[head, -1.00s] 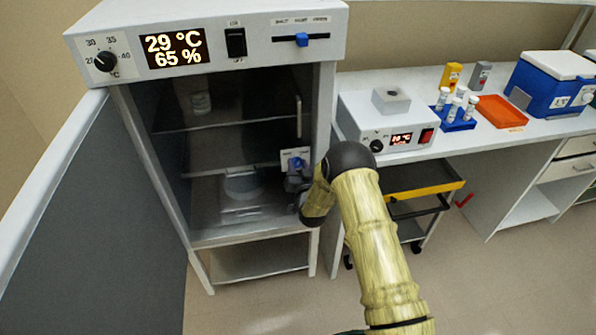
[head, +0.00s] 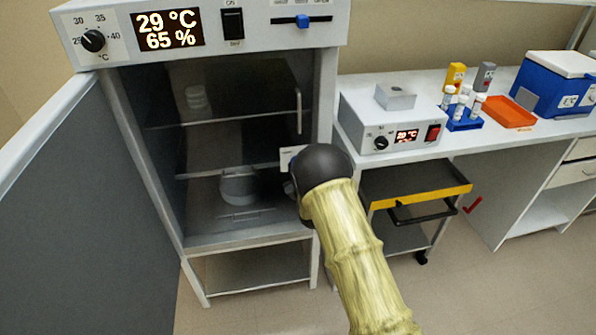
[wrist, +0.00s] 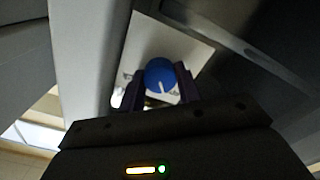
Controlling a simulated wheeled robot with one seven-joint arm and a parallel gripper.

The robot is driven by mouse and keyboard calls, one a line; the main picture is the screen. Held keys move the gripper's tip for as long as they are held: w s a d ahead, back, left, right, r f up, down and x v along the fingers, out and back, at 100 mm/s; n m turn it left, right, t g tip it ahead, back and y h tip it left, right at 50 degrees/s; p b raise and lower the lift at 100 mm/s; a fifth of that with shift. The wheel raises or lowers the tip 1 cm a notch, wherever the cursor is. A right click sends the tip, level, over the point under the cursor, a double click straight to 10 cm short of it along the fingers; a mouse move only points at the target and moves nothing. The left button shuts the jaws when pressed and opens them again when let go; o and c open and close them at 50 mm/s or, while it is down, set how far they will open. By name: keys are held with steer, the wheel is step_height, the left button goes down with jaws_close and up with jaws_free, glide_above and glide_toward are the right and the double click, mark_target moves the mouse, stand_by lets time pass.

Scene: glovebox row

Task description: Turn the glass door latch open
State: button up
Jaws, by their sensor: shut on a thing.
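The glass door latch is a round blue knob (wrist: 160,75) with a white pointer mark, set on a white plate (wrist: 180,48) in the wrist view. My gripper (wrist: 158,88) is shut on the knob, with one dark finger on each side of it. In the head view my arm's dark wrist joint hides the knob and the gripper; only a corner of the white plate (head: 291,157) shows. The glass door (head: 235,140) stands closed in the cabinet front, with a vertical handle (head: 299,111) above the latch.
The cabinet's top panel (head: 262,50) carries a dial, a display and a blue slider. Right of the cabinet, a bench (head: 430,150) holds a heater box (head: 392,125), a tube rack and an orange tray (head: 508,112). A trolley (head: 415,185) stands under it. A grey panel (head: 90,215) borders the left.

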steer(key=shift+n+b, duration=0.45)
steer(key=shift+n, duration=0.45)
steer(key=o, duration=1)
steer(key=shift+c, duration=0.2)
steer(key=b+v, duration=0.1)
steer(key=v, duration=1.6)
steer(key=shift+s, duration=0.2)
steer(key=shift+d+r, duration=0.1)
